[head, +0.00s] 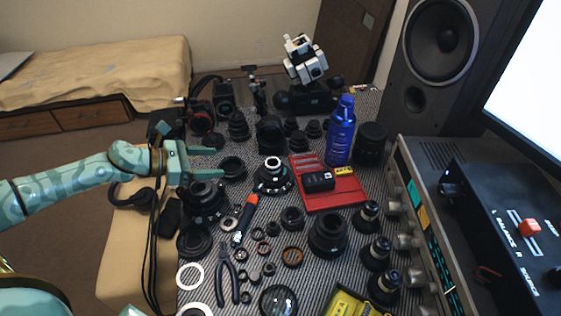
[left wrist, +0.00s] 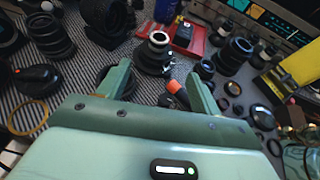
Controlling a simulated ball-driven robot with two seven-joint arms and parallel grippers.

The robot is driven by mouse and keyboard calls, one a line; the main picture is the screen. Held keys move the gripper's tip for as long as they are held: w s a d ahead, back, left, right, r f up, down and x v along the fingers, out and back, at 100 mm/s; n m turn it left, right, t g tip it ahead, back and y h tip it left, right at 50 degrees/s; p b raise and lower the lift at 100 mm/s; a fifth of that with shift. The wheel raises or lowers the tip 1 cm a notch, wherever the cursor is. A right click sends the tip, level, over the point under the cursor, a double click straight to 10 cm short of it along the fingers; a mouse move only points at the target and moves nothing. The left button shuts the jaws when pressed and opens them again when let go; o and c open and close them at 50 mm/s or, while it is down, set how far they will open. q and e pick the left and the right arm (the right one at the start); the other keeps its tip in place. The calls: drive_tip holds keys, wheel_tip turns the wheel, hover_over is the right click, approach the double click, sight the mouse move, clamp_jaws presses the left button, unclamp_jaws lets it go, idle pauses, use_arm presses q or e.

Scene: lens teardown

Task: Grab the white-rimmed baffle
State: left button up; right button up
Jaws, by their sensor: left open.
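A small black part with a white rim (head: 273,163) stands on a wider black lens piece (head: 273,182) near the middle of the bench; it looks like the white-rimmed baffle. It also shows in the left wrist view (left wrist: 158,38), ahead of the gap between the fingers. My left gripper (head: 222,162) is open and empty, reaching in from the left, apart from the white-rimmed part and to its left. In the left wrist view its two fingers (left wrist: 160,76) stand wide apart. A black cup-like ring (head: 233,169) lies by the fingertips. My right gripper is not in view.
A red tray (head: 334,196) and a blue bottle (head: 341,132) stand to the right of the white-rimmed part. An orange-tipped tool (head: 246,217) lies in front. Several black lens parts crowd the striped mat. White rings (head: 190,276) lie at the front left.

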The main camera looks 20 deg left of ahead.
use_arm(q)
drive_tip(key=b, duration=0.2)
approach(278, 163)
drive_tip(key=b+x, duration=0.1)
drive_tip(key=x, duration=0.4)
drive_tip(key=shift+w+d, duration=0.2)
drive_tip(key=shift+w, duration=0.05)
drive_tip(key=c, duration=1.1)
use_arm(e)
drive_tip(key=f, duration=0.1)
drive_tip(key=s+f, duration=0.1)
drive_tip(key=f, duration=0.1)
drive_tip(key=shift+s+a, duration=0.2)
